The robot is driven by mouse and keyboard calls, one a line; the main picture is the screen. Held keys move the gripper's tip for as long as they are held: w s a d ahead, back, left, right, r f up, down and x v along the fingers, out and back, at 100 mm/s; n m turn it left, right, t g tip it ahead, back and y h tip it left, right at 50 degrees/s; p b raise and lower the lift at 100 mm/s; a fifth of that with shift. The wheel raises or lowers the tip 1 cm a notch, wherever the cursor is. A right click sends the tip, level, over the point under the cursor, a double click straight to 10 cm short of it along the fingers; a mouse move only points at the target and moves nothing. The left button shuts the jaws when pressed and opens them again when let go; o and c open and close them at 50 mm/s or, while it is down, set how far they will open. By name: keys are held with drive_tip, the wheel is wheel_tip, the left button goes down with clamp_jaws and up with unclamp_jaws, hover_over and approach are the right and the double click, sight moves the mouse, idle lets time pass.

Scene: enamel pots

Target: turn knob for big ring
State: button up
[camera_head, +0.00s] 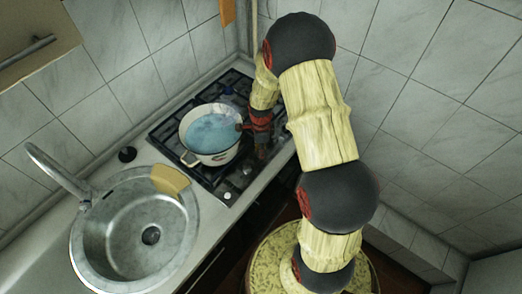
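The black gas stove (165,134) is set in the counter at the picture's middle. Pale knobs sit along its front right edge; one knob (227,196) shows clearly near the front corner. My gripper (261,153) hangs at the right end of that edge, right of the pot, pointing down. It is small and dark here, so I cannot tell whether its fingers are open or touch a knob. The arm and gripper hide the stove's right part, including any knobs there. I cannot tell which burner is the big ring.
A white enamel pot (193,128) with blue contents stands on the stove, close beside my gripper. A round metal sink (115,225) with a faucet (58,172) and a yellow cloth or sponge (170,180) lies to the left. Tiled walls close off the back and right.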

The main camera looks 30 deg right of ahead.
drive_tip(key=o, duration=0.5)
drive_tip(key=shift+r, duration=0.1)
wheel_tip(320, 180, up, 12)
idle(0.5)
idle(0.5)
